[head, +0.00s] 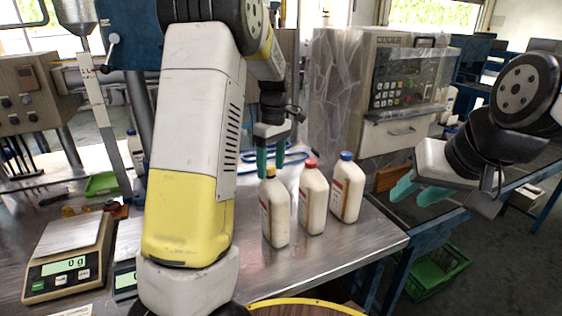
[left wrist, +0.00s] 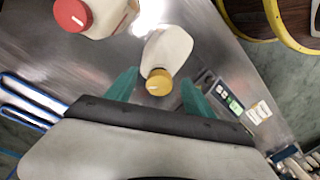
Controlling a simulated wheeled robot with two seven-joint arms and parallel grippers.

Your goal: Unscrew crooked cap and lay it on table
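Three cream bottles stand upright on the steel table (head: 330,257): one with a yellow cap (head: 270,172), one with a red cap (head: 310,163) and one with a blue cap (head: 346,156). My left gripper (head: 271,160) is over the yellow-capped bottle (head: 276,222), pointing down. In the left wrist view its open fingers lie on either side of the yellow cap (left wrist: 158,82), with gaps showing. The red cap (left wrist: 72,15) is off to the left there. I cannot tell for sure which cap is crooked. My right gripper (head: 418,191) is open and empty, beyond the table's right edge.
Two weighing scales, one with a bare plate (head: 70,242), stand at the left. Blue tube handles (head: 262,156) lie behind the bottles. A control machine (head: 400,90) stands at the back. The table is clear in front of the bottles. A green crate (head: 432,270) is on the floor.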

